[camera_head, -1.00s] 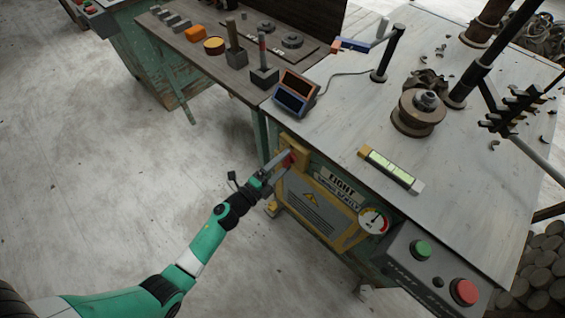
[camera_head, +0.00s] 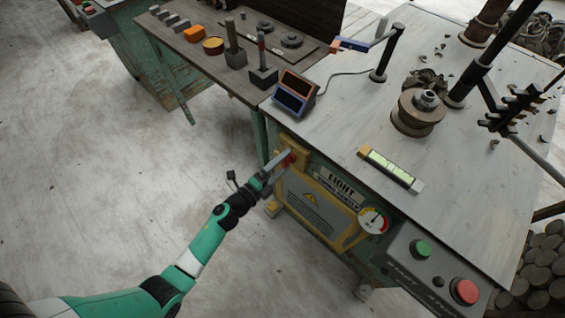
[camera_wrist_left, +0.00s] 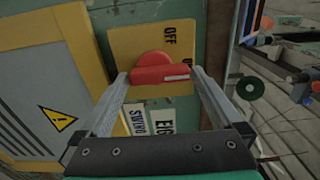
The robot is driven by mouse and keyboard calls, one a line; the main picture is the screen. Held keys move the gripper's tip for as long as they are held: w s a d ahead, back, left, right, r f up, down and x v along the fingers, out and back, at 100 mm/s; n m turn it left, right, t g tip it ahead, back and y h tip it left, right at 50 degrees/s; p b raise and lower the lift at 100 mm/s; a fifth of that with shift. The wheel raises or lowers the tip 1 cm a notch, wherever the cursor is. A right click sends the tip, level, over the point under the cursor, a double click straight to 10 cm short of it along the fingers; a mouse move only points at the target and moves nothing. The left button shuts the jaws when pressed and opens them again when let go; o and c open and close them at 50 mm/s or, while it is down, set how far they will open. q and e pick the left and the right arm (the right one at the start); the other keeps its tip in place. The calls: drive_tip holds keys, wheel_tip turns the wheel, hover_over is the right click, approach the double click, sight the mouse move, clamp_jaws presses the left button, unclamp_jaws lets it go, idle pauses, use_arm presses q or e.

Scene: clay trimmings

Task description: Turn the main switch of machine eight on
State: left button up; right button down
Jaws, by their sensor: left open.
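The main switch, a red rotary knob (camera_wrist_left: 160,70) on a yellow plate (camera_wrist_left: 124,46), is in the left wrist view. The word OFF shows on the plate beside the knob. In the head view the yellow plate (camera_head: 294,151) sits at the upper left of machine eight's front, above a panel labelled EIGHT (camera_head: 342,184). My left gripper (camera_wrist_left: 162,78) is open, with one finger on each side of the knob's red handle bar. Whether the fingers touch the bar is unclear. In the head view my left gripper (camera_head: 277,168) partly covers the knob. My right gripper is not seen.
A yellow-framed cover with a warning triangle (camera_head: 309,199) is below the switch. A gauge (camera_head: 373,220), a green button (camera_head: 421,249) and a red button (camera_head: 464,291) are to the right. A spirit level (camera_head: 390,169) and a tilted display box (camera_head: 295,94) lie on the tabletop.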

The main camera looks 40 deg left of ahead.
use_arm(q)
drive_tip(key=s+p, duration=0.3)
drive_tip(key=s, duration=0.8)
drive_tip(key=shift+s+d, duration=0.25)
